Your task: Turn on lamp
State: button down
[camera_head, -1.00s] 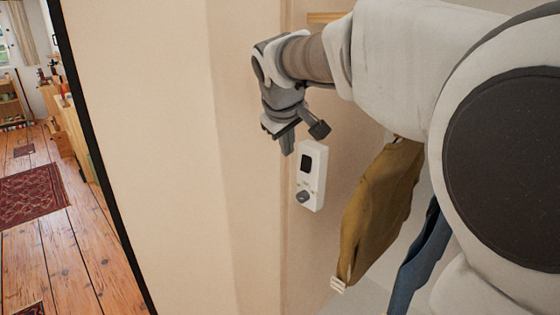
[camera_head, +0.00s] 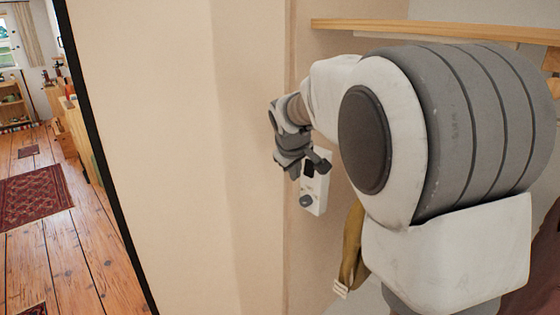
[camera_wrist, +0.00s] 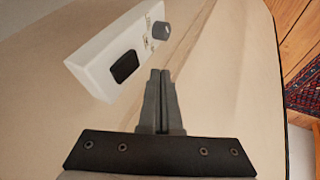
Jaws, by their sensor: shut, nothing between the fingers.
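In the wrist view my gripper's fingers (camera_wrist: 160,74) are together and empty, pointing up beside the box. I cannot tell whether they touch the wall. No lamp is recognisable.
A mustard garment (camera_head: 352,255) hangs right of the box, partly behind my arm. A wooden shelf edge (camera_head: 430,31) runs above. At the left, past the wall's dark edge, is a wooden floor (camera_head: 85,250) with a red patterned rug (camera_head: 35,197).

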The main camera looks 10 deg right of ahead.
aim_at(306, 169)
jog(key=shift+w+d+f, duration=0.1)
jog(key=shift+w+d, duration=0.35)
jog(key=shift+d, duration=0.2)
jog(key=shift+w+d, duration=0.4)
jog(key=shift+d, duration=0.2)
jog(key=shift+f+b, duration=0.35)
jog(key=shift+b, duration=0.35)
jog(key=shift+w+d+r, duration=0.1)
jog(key=shift+r, duration=0.25)
jog(key=shift+d+r+h+p, duration=0.1)
jog(key=shift+r+h+p, duration=0.2)
jog(key=shift+r+p, duration=0.45)
